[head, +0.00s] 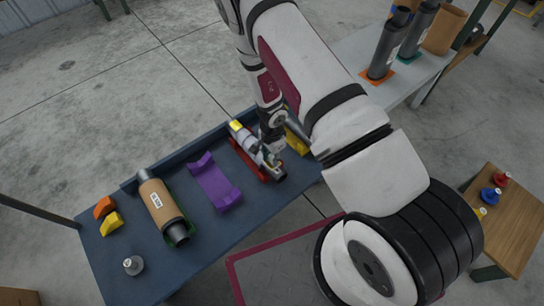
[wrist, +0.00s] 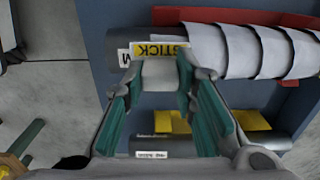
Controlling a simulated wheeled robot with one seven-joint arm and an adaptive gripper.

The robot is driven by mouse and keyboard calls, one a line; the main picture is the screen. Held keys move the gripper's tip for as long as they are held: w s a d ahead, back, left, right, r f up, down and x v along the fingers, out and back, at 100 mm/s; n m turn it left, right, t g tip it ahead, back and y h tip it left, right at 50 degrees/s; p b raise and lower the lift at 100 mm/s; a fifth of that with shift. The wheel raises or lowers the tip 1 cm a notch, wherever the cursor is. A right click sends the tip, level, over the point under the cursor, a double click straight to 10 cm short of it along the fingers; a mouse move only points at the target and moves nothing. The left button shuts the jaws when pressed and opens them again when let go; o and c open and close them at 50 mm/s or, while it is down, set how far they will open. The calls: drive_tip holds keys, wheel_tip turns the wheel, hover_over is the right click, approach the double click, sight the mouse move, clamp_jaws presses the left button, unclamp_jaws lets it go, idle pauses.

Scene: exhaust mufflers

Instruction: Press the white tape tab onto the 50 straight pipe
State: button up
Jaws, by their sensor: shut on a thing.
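My gripper (wrist: 160,72) is shut on a small white tab (wrist: 160,75), seen between its teal-padded fingers in the wrist view. The tab is close to a dark pipe wrapped in white bands (wrist: 235,50), beside its yellow "STICK" label (wrist: 160,50); I cannot tell whether they touch. This pipe lies in a red cradle (wrist: 210,17). In the head view my gripper (head: 272,148) is over the right part of the wrapped pipe (head: 246,138) and hides some of it. The pipe's size marking is not readable, so I cannot confirm it is the 50 straight one.
On the blue table, a brown-wrapped pipe (head: 160,204) lies in a green cradle, left of an empty purple cradle (head: 214,185). Another dark pipe (wrist: 165,147) lies by a yellow cradle (wrist: 252,120) close to my fingers. A metal weight-like piece (head: 133,265) stands front left.

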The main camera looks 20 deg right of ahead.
drive_tip(key=shift+f+b, duration=0.5)
drive_tip(key=shift+b, duration=0.1)
drive_tip(key=shift+r, duration=0.15)
idle(0.6)
drive_tip(key=shift+r+p, duration=3.15)
drive_tip(key=shift+r, duration=0.25)
